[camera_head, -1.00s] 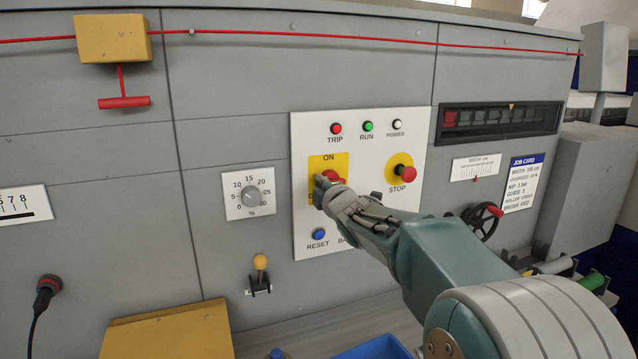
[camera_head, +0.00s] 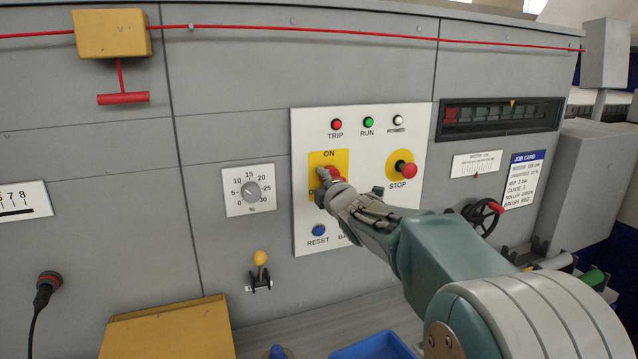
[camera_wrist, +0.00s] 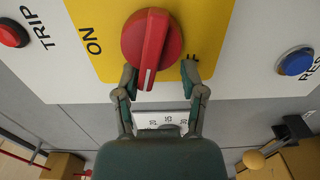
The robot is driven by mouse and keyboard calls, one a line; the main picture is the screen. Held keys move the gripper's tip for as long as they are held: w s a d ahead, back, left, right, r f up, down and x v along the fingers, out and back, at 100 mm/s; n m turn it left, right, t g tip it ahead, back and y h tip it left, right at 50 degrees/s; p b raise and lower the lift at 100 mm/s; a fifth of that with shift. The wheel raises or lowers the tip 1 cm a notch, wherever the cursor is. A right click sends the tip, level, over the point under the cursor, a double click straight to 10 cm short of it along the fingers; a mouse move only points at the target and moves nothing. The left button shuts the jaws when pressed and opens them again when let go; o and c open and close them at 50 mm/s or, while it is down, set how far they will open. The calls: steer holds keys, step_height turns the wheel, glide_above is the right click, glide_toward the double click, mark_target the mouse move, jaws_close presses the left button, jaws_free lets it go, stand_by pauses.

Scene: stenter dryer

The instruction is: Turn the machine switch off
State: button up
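The machine switch is a red rotary knob (camera_wrist: 152,48) with a white line, on a yellow plate (camera_wrist: 88,14) in the wrist view. Its white line points down there, between the ON label at left and a partly hidden label ending in F at right. My gripper (camera_wrist: 158,75) is open, one finger on each side of the knob's lower end. Gaps seem to show between fingers and knob; I cannot tell whether either touches. In the head view the red knob (camera_head: 333,173) is partly hidden by my gripper (camera_head: 325,180).
A red STOP button (camera_head: 408,171) is right of the switch, and a blue RESET button (camera_head: 319,230) below it. A percent dial (camera_head: 250,191) is at left. A yellow-tipped lever (camera_head: 260,258) sticks out lower down. A handwheel (camera_head: 483,216) is at right.

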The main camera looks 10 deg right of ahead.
steer(key=shift+d, duration=0.1)
steer(key=shift+s, duration=0.3)
steer(key=s+d, duration=0.2)
steer(key=s, duration=0.9)
steer(key=shift+d, duration=0.1)
steer(key=o, duration=0.7)
steer(key=w+m, duration=0.4)
steer(key=m, duration=0.3)
steer(key=w+m, duration=0.4)
steer(key=m, duration=0.2)
steer(key=w+m, duration=0.4)
steer(key=m, duration=0.3)
steer(key=shift+r+m, duration=0.2)
steer(key=shift+m, duration=0.1)
